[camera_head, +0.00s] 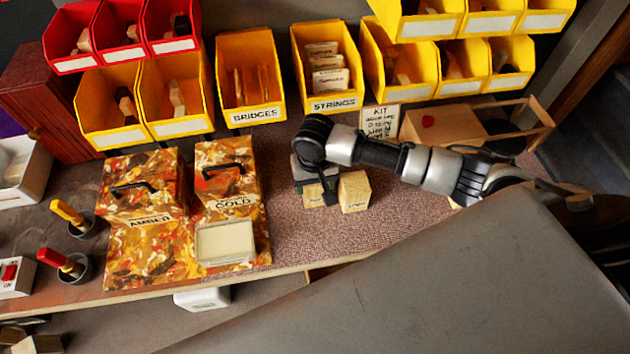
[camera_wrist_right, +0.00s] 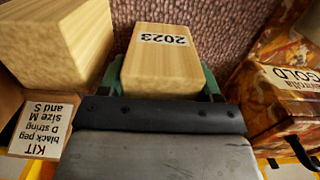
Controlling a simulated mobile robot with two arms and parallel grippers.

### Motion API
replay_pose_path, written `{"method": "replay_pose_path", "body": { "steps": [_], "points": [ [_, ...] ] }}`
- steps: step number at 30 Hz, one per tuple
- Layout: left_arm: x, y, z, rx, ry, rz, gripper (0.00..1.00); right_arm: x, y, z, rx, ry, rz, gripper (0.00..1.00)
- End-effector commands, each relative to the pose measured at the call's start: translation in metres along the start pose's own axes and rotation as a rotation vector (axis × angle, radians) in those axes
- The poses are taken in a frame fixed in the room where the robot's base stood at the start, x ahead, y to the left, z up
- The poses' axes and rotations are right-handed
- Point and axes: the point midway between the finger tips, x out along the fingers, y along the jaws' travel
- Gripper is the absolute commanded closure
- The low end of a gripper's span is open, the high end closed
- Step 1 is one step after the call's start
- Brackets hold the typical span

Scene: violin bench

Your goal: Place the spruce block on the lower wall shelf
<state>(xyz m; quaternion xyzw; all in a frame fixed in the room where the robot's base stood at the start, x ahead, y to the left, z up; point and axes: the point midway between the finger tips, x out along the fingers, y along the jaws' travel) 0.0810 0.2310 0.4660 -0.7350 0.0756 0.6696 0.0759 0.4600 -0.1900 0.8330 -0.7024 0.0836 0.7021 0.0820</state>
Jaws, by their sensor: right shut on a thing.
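My right gripper (camera_head: 318,184) is shut on a pale wooden block labelled 2023 (camera_wrist_right: 160,68). In the head view the gripper mostly covers this block, and only a small part of it (camera_head: 312,196) shows. In the right wrist view this second block (camera_wrist_right: 55,40) is at the upper left, apart from the held one. I cannot tell whether the held block touches the mat. I cannot make out the lower wall shelf. My left gripper is not in view.
Yellow bins marked BRIDGES (camera_head: 248,98) and STRINGS (camera_head: 331,90) stand behind the gripper. Marbled AMBER (camera_head: 140,240) and GOLD (camera_head: 238,184) boxes are to the left. The mat (camera_head: 300,235) is clear in front.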

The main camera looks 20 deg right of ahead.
Motion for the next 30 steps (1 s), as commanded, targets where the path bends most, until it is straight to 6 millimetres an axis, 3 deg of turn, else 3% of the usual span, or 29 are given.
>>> {"method": "replay_pose_path", "body": {
  "steps": [11,12,17,26,30],
  "points": [
    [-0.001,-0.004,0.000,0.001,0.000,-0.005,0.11,0.006,0.000,0.000,0.000,0.001,-0.001,0.63],
    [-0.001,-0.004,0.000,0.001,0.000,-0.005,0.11,0.007,0.000,0.000,0.001,0.001,0.000,0.35],
    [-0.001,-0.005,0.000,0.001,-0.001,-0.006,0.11,0.007,0.000,0.000,0.000,0.002,0.000,0.11],
    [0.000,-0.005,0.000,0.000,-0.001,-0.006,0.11,0.005,0.000,-0.001,0.000,0.002,-0.001,0.11],
    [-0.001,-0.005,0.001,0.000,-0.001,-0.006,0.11,-0.010,-0.001,-0.001,-0.001,0.003,-0.003,0.11]
  ]
}}
